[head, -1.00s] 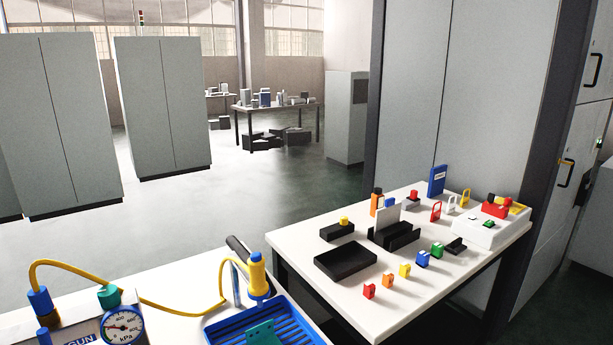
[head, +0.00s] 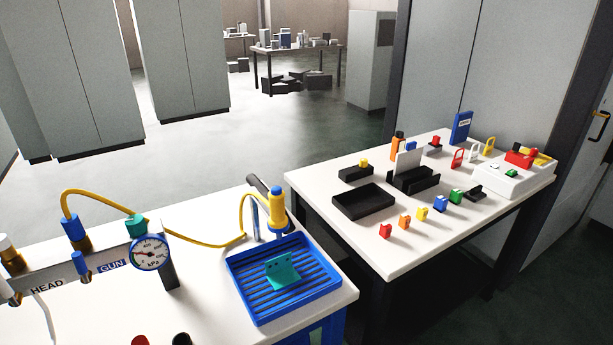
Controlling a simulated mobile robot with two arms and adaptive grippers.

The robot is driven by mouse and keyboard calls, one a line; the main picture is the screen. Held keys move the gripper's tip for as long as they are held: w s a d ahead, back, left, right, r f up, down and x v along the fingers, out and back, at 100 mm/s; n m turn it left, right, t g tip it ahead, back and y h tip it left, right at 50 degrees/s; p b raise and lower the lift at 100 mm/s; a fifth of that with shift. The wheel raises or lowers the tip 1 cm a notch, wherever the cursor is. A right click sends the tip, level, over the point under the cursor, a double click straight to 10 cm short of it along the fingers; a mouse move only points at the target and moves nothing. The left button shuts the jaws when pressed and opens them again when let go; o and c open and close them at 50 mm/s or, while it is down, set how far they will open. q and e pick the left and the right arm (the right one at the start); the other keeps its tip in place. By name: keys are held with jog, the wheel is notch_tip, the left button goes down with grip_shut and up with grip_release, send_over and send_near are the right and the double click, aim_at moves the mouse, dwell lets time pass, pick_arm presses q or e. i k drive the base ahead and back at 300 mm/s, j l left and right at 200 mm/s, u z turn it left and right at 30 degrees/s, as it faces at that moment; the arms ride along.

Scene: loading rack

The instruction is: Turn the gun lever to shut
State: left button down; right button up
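The GUN label (head: 112,266) is on a grey panel at the left in the head view. A blue lever (head: 82,265) sits just left of this label and appears to point downward. Above it stands a blue fitting (head: 73,228) with a yellow hose. A round gauge marked kPa (head: 150,253) with a teal top is at the panel's right end. The yellow hose (head: 215,243) runs to a yellow and blue gun (head: 278,212). Neither of my grippers is in view.
A blue slatted tray (head: 241,290) holding a teal bracket (head: 283,271) lies right of the panel. A second white table (head: 400,258) at right carries a black tray (head: 363,202), coloured padlocks and small blocks. Grey cabinets stand behind. The near white tabletop is mostly clear.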

aim_at(78, 258)
jog(key=u, duration=1.5)
